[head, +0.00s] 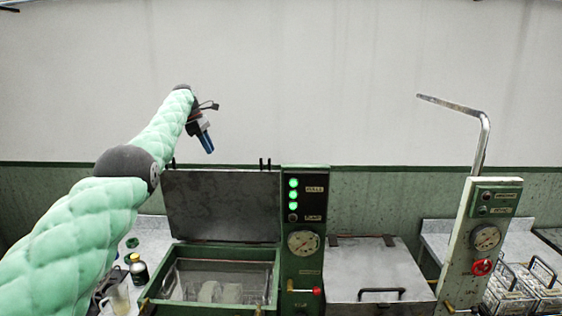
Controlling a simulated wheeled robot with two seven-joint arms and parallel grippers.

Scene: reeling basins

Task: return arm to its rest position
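My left arm, in a quilted mint-green sleeve, reaches in from the left of the head view and stretches up and forward. My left gripper (205,138) is at its far end, raised in front of the pale wall and above the open lid of the left basin. A blue part shows at its tip, pointing down. It is small and seen from the side, so I cannot tell whether the fingers are open or shut, and no held object can be made out. My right arm and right gripper are not in the view.
The left basin (170,254) stands open, its dark lid (222,206) upright behind it. A control post (304,271) with lit green lamps and a gauge separates it from a closed basin (375,267). A bent metal lever (484,140) rises at right near wire crates (525,290). A dark bottle (139,271) stands left.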

